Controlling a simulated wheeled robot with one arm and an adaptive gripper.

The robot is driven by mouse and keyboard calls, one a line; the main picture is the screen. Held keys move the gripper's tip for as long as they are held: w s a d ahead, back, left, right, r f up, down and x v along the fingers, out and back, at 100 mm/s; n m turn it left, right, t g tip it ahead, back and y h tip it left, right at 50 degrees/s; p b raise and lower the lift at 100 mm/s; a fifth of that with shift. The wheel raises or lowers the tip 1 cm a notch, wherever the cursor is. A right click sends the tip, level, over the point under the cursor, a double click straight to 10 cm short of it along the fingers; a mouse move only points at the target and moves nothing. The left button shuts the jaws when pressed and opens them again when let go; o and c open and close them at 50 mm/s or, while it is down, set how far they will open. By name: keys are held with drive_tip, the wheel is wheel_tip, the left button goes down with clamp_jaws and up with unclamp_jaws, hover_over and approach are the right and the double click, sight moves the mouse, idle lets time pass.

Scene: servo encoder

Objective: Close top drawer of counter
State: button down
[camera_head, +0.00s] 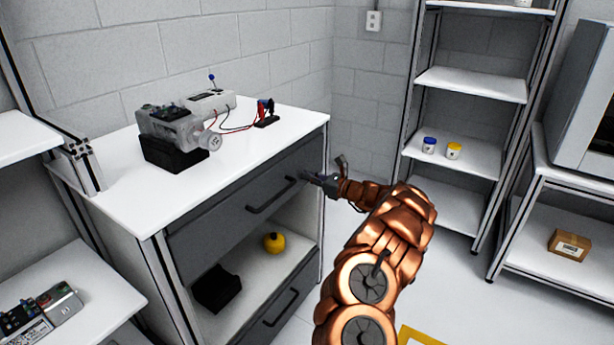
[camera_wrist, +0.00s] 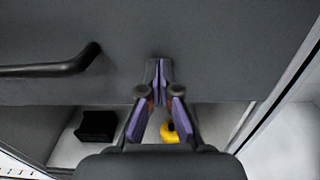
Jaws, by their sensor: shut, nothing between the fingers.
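The counter (camera_head: 118,215) has a white top and dark grey drawer fronts. Its top drawer (camera_head: 215,222) has a dark bar handle (camera_head: 270,195) and looks flush or nearly flush with the frame; a small gap cannot be ruled out. My gripper (camera_head: 312,177) is at the right part of the drawer front, right of the handle. In the wrist view, my gripper (camera_wrist: 158,68) is shut and empty, its tips at the grey drawer front (camera_wrist: 215,50). The handle (camera_wrist: 55,68) is to its left. I cannot tell whether the tips touch the front.
A servo device (camera_head: 175,128) with wires stands on the counter top. Below the drawer, an open shelf holds a black box (camera_head: 217,290) and a yellow object (camera_head: 274,242). A lower drawer (camera_head: 285,308) is beneath. A shelf rack (camera_head: 470,85) stands at the back right.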

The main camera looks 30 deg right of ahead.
drive_tip(key=v, duration=1.2)
drive_tip(key=shift+s+d, duration=0.25)
